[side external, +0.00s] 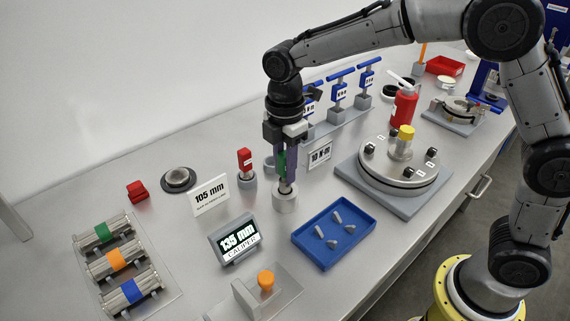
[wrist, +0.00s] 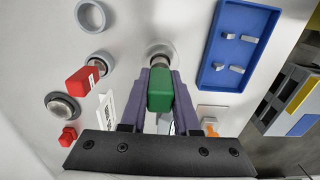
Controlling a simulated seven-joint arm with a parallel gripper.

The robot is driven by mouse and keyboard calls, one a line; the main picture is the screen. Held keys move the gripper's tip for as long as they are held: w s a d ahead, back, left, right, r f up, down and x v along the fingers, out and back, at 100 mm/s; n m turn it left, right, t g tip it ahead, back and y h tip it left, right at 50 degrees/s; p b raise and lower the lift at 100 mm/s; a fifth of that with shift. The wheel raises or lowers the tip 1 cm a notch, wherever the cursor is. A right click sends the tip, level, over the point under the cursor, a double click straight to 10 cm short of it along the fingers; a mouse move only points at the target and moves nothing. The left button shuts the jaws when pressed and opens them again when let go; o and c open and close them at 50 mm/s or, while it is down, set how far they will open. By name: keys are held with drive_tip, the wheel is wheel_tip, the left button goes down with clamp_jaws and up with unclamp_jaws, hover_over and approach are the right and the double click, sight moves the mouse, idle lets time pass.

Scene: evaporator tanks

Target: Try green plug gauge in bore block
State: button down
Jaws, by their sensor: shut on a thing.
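The green plug gauge (side external: 281,161) is upright between the purple fingers of my gripper (side external: 286,170). Its green handle (wrist: 160,90) fills the gap between the fingertips (wrist: 161,84) in the wrist view. Its metal end (side external: 285,187) points down at the top of the round grey bore block (side external: 285,203). The metal end meets the block's top or enters the bore; I cannot tell how deep.
A red gauge (side external: 244,160) stands in a holder left of my gripper, near an empty ring holder (side external: 269,164). The blue tray (side external: 303,236) with small metal pieces is at front right.

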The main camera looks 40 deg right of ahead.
drive_tip(key=shift+f, duration=1.8)
idle(0.9)
drive_tip(key=c, duration=0.6)
unclamp_jaws()
drive_tip(key=shift+o, duration=0.2)
